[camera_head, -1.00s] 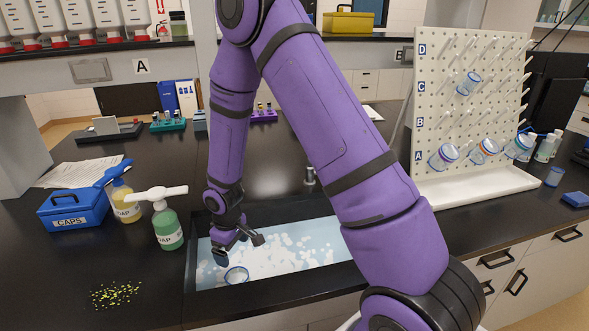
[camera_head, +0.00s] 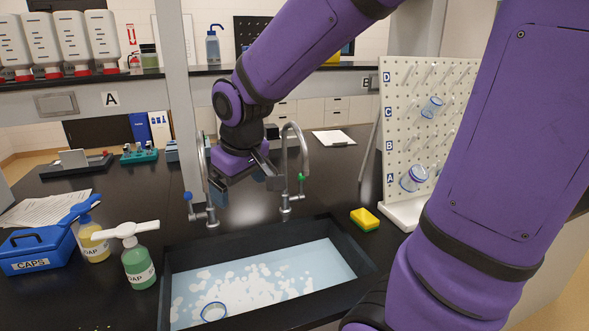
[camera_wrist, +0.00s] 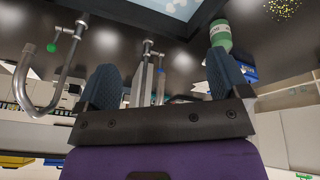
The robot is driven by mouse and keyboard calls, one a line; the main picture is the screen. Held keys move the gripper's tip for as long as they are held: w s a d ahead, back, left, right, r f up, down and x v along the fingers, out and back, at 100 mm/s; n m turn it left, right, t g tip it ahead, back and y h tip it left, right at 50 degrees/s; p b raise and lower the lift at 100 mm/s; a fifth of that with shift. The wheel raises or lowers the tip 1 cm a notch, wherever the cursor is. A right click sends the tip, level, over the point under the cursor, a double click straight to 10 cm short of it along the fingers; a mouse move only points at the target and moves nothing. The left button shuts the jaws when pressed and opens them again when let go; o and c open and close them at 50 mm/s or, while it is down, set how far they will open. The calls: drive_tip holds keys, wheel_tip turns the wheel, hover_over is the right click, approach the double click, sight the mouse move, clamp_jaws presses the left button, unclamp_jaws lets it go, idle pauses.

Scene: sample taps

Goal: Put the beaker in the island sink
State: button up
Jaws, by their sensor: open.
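A clear beaker with a blue rim (camera_head: 214,312) sits in the near left part of the island sink (camera_head: 262,275), among white suds on pale blue water. Its lower part is hard to make out. My gripper (camera_head: 243,184) is open and empty, raised well above the counter near the two taps behind the sink. In the wrist view my gripper (camera_wrist: 163,85) shows two blue finger pads wide apart with nothing held between them. A corner of the sink (camera_wrist: 175,8) shows at the top of that view.
Taps with a blue knob (camera_head: 188,197) and a green knob (camera_head: 300,178) stand behind the sink. A yellow sponge (camera_head: 364,220) lies right of them. Green (camera_head: 138,265) and yellow (camera_head: 93,240) soap bottles stand left. A pegboard (camera_head: 405,150) holds glassware at right.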

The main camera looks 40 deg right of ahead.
drive_tip(key=s+r+m+t, duration=0.1)
drive_tip(key=s+r, duration=0.2)
drive_tip(key=s, duration=0.4)
drive_tip(key=s+d+r+m, duration=0.1)
drive_tip(key=s+r, duration=0.3)
drive_tip(key=s, duration=0.3)
drive_tip(key=shift+s+r+t+y, duration=0.25)
drive_tip(key=shift+s+t+y, duration=0.05)
drive_tip(key=shift+t+y, duration=0.1)
